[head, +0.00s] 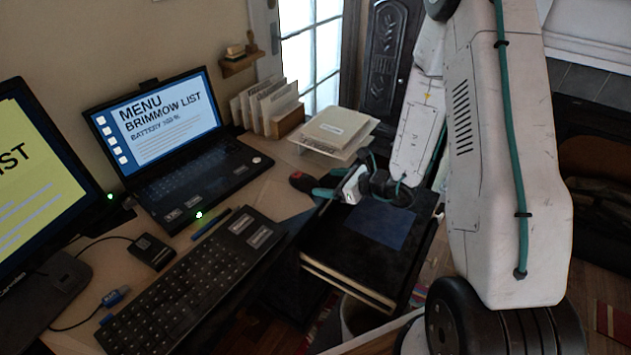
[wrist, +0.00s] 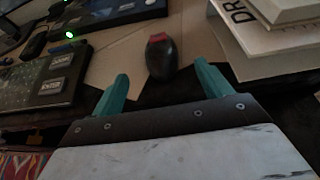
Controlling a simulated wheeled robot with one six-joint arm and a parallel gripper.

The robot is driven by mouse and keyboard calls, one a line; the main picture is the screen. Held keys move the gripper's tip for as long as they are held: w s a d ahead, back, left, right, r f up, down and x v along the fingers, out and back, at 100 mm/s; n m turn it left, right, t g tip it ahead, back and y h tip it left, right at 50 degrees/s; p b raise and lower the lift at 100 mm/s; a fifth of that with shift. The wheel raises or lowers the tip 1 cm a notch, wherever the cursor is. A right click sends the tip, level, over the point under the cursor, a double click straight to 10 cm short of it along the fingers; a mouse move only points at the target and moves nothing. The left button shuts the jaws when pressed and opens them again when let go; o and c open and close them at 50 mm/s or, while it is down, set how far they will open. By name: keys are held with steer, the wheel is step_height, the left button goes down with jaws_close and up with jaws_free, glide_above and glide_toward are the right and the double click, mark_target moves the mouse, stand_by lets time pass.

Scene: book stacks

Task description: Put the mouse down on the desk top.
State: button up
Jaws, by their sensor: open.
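The mouse is dark with a red patch. It sits on the desk top (head: 284,192) near the desk's edge, and in the head view the mouse (head: 301,182) is just left of my gripper (head: 329,182). In the wrist view the mouse (wrist: 161,57) shows ahead, centred between the two teal fingertips of my gripper (wrist: 161,72). The fingers are apart, with a visible gap on both sides of the mouse. Its underside is hidden.
A laptop (head: 190,172), a keyboard (head: 185,290) and pens (head: 212,222) lie left of the mouse. A paper tray (head: 335,133) stands behind it. A large dark book (head: 345,262) lies below my gripper. Some bare desk shows around the mouse.

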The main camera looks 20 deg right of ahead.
steer(key=s+a+r+n+g+y, duration=0.2)
steer(key=s+a+r+n+g, duration=0.2)
steer(key=s+a+r+n, duration=0.45)
steer(key=s+a+r+n+g+y, duration=0.25)
steer(key=s+r+n+g, duration=0.35)
steer(key=r, duration=0.5)
steer(key=s+r+n+g+h, duration=0.1)
steer(key=s+r+n+h, duration=0.35)
steer(key=s+n, duration=0.4)
steer(key=s+d+r+n+t+h, duration=0.1)
steer(key=s+d+r+n+h, duration=0.3)
steer(key=s+d+h, duration=0.3)
steer(key=shift+s+d+n+t+h, duration=0.3)
steer(key=shift+s+d+n+h, duration=0.1)
steer(key=shift+s+d+n, duration=0.45)
